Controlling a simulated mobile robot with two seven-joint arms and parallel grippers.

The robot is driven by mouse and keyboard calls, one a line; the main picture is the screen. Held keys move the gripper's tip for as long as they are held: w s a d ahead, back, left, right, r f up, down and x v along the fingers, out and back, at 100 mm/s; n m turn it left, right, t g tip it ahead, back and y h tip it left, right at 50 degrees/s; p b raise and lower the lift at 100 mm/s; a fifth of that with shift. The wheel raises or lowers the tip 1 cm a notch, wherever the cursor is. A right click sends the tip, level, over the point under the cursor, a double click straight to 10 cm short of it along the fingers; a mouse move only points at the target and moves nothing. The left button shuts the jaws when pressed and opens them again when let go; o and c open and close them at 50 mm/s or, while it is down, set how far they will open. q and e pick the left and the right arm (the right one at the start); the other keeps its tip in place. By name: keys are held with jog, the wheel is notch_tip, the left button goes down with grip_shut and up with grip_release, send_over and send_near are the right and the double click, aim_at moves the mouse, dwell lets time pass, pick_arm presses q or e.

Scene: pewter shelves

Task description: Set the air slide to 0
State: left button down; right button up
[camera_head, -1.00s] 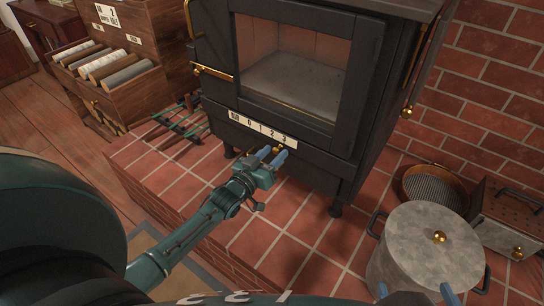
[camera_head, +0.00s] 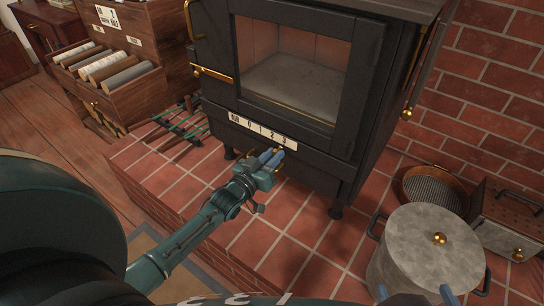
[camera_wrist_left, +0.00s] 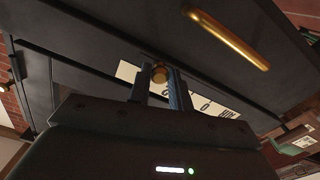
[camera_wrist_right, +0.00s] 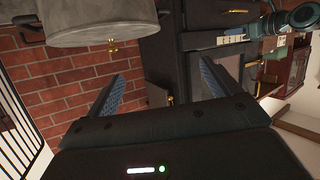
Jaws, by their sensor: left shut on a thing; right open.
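The stove (camera_head: 290,100) has a cream scale plate (camera_head: 262,131) below its glass door, marked 0, 1, 2, 3 from left to right. My left gripper (camera_head: 273,156) is shut on the brass knob of the air slide, just below the plate near 2 and 3. Its fingers mostly hide the knob in the head view. In the left wrist view the brass knob (camera_wrist_left: 160,72) sits between the fingertips. My right gripper (camera_head: 415,294) is open and empty at the bottom edge, in front of the lidded pot; its spread fingers show in the right wrist view (camera_wrist_right: 162,85).
The grey pot (camera_head: 425,245) stands on the brick hearth at right, beside a metal box (camera_head: 510,225) and a round grated pan (camera_head: 433,186). A brass door handle (camera_head: 212,73) sticks out at the stove's left. A wooden log rack (camera_head: 120,75) stands farther left.

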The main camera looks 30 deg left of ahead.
pick_arm(q)
jog(key=shift+a, duration=0.1)
jog(key=a, duration=0.3)
jog(key=w+a+b, duration=0.1)
jog(key=a, duration=0.6)
jog(key=shift+w+a+f+b, duration=0.1)
jog(key=shift+w+a+b, duration=0.1)
jog(key=shift+b, duration=0.15)
jog(key=shift+a, duration=0.4)
pick_arm(e)
jog(key=shift+w+a+t+y, duration=0.1)
jog(key=shift+w+t+y, duration=0.2)
jog(key=shift+t, duration=0.4)
pick_arm(q)
jog(key=c, duration=1.4)
grip_release()
jog(key=shift+w, duration=0.1)
jog(key=shift+c, duration=0.2)
jog(key=shift+o, duration=0.9)
